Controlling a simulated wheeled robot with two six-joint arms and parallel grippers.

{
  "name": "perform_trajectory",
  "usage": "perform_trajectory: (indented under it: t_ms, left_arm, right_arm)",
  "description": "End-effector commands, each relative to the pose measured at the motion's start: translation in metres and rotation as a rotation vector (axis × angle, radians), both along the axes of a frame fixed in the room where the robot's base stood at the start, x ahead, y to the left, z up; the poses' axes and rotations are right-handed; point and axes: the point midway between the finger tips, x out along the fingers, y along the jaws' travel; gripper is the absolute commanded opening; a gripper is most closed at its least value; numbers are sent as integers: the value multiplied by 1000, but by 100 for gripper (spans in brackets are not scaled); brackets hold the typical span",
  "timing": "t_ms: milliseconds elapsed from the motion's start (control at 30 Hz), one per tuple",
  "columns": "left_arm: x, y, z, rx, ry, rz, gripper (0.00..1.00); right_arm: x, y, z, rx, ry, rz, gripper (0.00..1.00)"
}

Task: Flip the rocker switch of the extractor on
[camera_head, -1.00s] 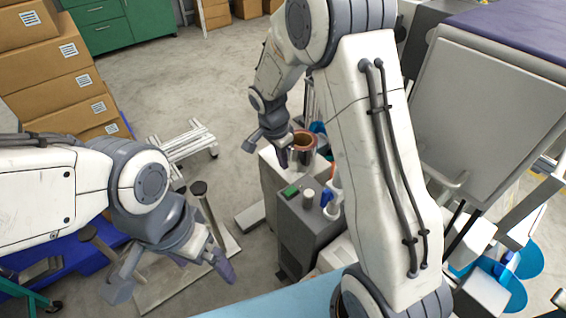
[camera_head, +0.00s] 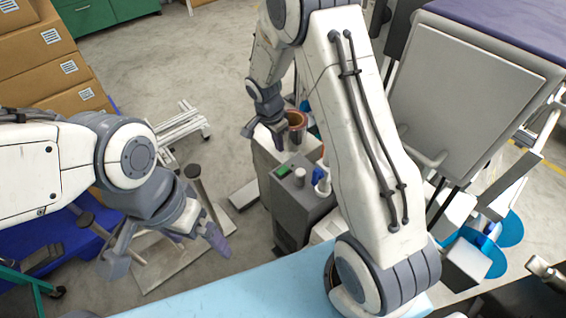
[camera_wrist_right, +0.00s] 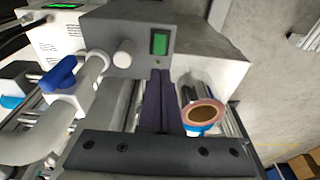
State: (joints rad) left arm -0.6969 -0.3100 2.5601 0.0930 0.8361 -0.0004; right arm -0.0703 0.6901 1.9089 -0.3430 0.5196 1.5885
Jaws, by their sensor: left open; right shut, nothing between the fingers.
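The extractor is a dark grey box (camera_head: 300,203), right of centre in the head view. Its green rocker switch (camera_head: 282,170) is on its top face, beside a pale round knob (camera_head: 299,176). In the right wrist view the green switch (camera_wrist_right: 159,43) shows in the grey panel (camera_wrist_right: 130,22), near the knob (camera_wrist_right: 124,54). My right gripper (camera_head: 279,142) is shut and empty, just behind the switch in the head view. Its fingertips (camera_wrist_right: 160,73) appear just below the switch in the wrist view; contact cannot be told. My left gripper (camera_head: 214,240) is open and empty, away to the left.
A cylinder with a copper-coloured rim (camera_head: 296,119) stands close beside my right gripper; it also shows in the wrist view (camera_wrist_right: 203,114). Blue-handled white piping (camera_wrist_right: 62,73) lies left of the switch. A pale blue surface (camera_head: 230,295) is in front. Cardboard boxes (camera_head: 60,65) are stacked left.

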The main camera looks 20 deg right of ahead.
Motion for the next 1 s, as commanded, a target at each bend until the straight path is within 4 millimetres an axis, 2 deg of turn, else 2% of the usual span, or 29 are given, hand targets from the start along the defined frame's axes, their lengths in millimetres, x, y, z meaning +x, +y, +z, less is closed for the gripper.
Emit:
perform_trajectory:
  t_ms: [100,300,500,700,1000]
  left_arm:
    - [0,0,1,0,0,0,100]
    - [0,0,2,0,0,0,100]
    - [0,0,5,0,0,0,100]
    - [0,0,5,0,0,0,100]
    - [0,0,5,0,0,0,100]
  right_arm:
    - [0,-5,-28,0,6,-1,0]
    - [3,-12,-69,0,5,-1,0]
    - [5,-17,-97,0,2,-1,0]
    - [6,-18,-107,0,0,-2,0]
    - [7,-18,-108,0,0,-1,0]
